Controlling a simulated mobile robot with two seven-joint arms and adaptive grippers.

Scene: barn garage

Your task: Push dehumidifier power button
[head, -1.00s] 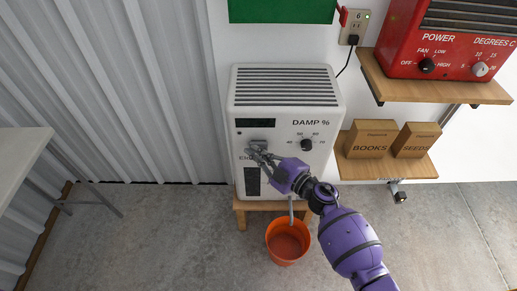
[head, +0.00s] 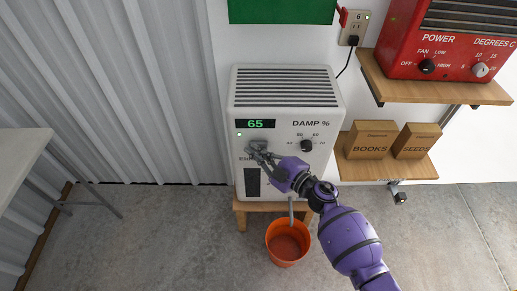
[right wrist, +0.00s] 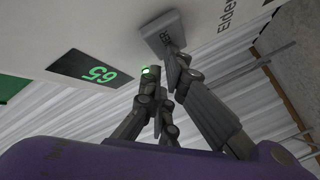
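The white dehumidifier (head: 286,84) stands on a small wooden stool against the wall. Its display (head: 255,124) is lit and reads 65 in green; it also shows in the right wrist view (right wrist: 98,70). A small light is lit below the display. The grey power button (right wrist: 160,30) is on the front panel; in the head view my fingers largely cover it. My right gripper (head: 259,151) is at this button, its fingers drawn together and holding nothing. One fingertip appears to touch the button in the right wrist view. My left gripper is not in view.
The humidity dial (head: 306,145) is just right of my fingers. An orange bucket (head: 287,242) stands on the floor below. Shelves at the right hold a red heater (head: 450,45) and two boxes (head: 371,140). A table edge (head: 20,160) is at the left.

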